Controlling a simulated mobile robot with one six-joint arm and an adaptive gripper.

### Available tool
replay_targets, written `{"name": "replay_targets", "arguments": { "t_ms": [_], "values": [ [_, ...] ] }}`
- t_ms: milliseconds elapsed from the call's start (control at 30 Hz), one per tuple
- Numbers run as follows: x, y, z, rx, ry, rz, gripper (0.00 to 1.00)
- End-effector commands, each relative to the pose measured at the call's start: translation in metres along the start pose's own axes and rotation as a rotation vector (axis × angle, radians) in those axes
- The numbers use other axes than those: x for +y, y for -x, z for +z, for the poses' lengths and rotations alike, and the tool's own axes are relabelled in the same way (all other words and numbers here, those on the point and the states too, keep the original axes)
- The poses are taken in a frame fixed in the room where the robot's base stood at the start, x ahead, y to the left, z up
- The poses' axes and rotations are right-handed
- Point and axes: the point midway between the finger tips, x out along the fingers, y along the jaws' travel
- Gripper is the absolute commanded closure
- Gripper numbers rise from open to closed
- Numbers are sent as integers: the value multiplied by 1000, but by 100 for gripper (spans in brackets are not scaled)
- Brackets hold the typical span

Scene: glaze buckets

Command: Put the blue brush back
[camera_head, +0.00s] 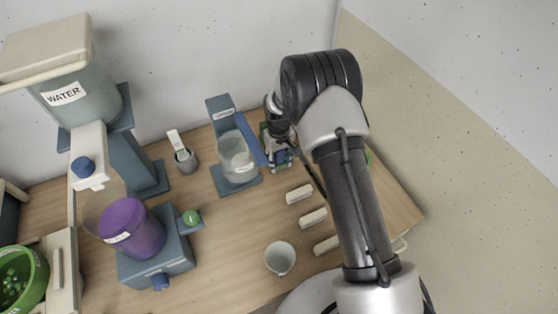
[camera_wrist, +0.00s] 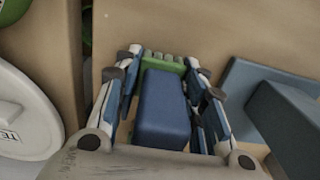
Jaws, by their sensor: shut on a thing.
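My gripper (camera_head: 279,156) is at the back right of the wooden table, low near the back wall. In the wrist view its fingers (camera_wrist: 160,85) are shut on the blue brush (camera_wrist: 162,108), whose thick blue handle fills the space between them. A green part shows beyond the handle, between the fingertips; I cannot tell whether it belongs to the brush. In the head view the blue handle (camera_head: 250,142) sticks out slanted, up and left of the gripper. The brush's bristles and any holder under it are hidden.
A blue stand with a clear container (camera_head: 237,157) is close left of the gripper. A grey cup (camera_head: 185,160) holds a white-labelled tool. Pale blocks (camera_head: 299,194) and a white cup (camera_head: 280,258) stand in front. A purple bucket (camera_head: 132,229) and water dispenser (camera_head: 80,92) are left.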

Motion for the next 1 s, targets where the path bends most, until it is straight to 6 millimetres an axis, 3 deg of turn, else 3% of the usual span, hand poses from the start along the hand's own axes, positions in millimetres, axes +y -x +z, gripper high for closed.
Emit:
{"name": "replay_targets", "arguments": {
  "t_ms": [300,333,600,1000],
  "values": [
    [0,-2,-1,2,0,0,86],
    [0,-2,-1,2,0,0,61],
    [0,-1,-1,2,0,0,43],
    [0,4,-1,2,0,0,42]
  ]
}}
